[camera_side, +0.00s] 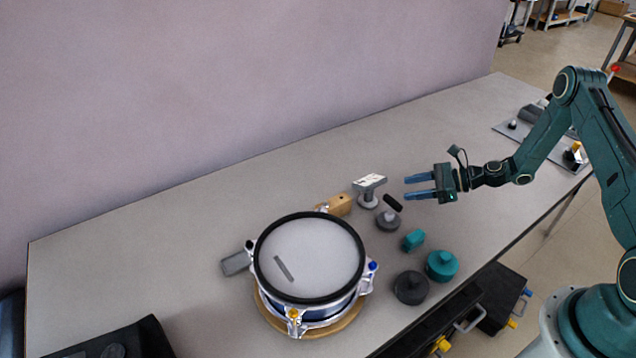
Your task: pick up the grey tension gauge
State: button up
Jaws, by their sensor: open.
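The grey tension gauge (387,222) appears to be the small round grey piece standing on the table to the right of the drum. A short black bar (393,202) shows just above it; I cannot tell whether it is part of the gauge. My gripper (407,188) is open and empty, its two blue fingers pointing left. In the picture it is above and slightly right of the gauge, apart from it.
A drum (310,255) on a wooden ring fills the table's middle. A grey stand with a pale top (369,185), a wooden block (340,205), a teal block (413,240), a teal round piece (441,267) and a dark one (411,289) crowd the gauge. The table's back is clear.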

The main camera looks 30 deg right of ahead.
aim_at(376, 201)
jog(key=shift+x, duration=2.55)
jog(key=shift+a, duration=0.1)
jog(key=shift+x, duration=2.55)
grip_shut()
